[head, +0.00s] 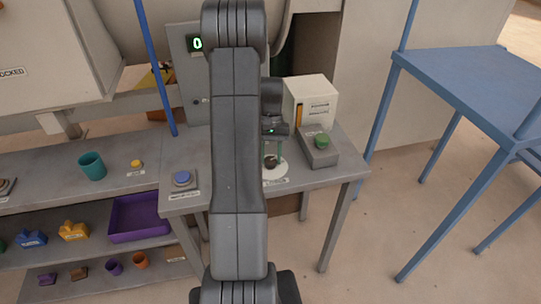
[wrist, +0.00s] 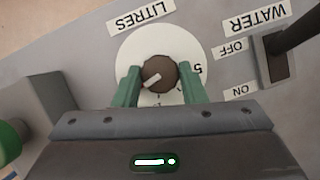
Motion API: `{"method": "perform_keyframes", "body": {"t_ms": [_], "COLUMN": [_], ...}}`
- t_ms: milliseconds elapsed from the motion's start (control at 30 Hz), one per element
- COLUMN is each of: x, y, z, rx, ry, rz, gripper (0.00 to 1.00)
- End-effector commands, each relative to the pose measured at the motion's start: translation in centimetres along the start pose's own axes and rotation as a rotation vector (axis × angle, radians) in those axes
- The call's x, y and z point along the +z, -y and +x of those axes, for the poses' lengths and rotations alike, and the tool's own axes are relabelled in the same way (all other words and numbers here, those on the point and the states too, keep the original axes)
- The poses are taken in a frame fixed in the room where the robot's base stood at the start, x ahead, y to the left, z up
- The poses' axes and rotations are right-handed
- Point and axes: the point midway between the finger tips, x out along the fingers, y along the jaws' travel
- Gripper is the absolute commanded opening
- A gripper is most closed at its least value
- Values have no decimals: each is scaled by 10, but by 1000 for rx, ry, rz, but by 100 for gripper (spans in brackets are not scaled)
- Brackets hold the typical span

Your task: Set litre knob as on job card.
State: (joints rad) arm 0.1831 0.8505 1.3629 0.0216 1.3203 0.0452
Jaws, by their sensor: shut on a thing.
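The litre knob (wrist: 158,75) is round and brown with a pale pointer mark, on a white dial (wrist: 160,42) labelled LITRES. In the wrist view its mark slants between lower left and upper right. A 5 shows at the dial's right; the other figures are mostly hidden by my gripper. My gripper (wrist: 157,76) has its green fingers shut on the knob, one on each side. In the head view my gripper (head: 273,152) is low over the white dial (head: 274,175). I cannot read a job card in either view.
A water switch (wrist: 272,58) with OFF and ON labels lies right of the dial in the wrist view. A grey box with a green button (head: 321,142), a white box (head: 310,101) and a blue button (head: 182,178) stand nearby. A display (head: 196,43) reads 0.

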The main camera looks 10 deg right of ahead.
Motion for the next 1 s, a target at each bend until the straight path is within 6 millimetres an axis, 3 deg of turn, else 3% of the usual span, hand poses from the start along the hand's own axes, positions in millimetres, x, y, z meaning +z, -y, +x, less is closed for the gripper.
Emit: {"method": "perform_keyframes", "body": {"t_ms": [367,400,500,833,1000], "x": [0,0,0,0,-1], "y": [0,0,0,0,0], "z": [0,0,0,-2,-22], "rx": [-2,-2,-2,-2,-2], "ry": [0,0,0,-1,-5], "rz": [6,6,6,5,5], "gripper": [15,39,59,59,59]}}
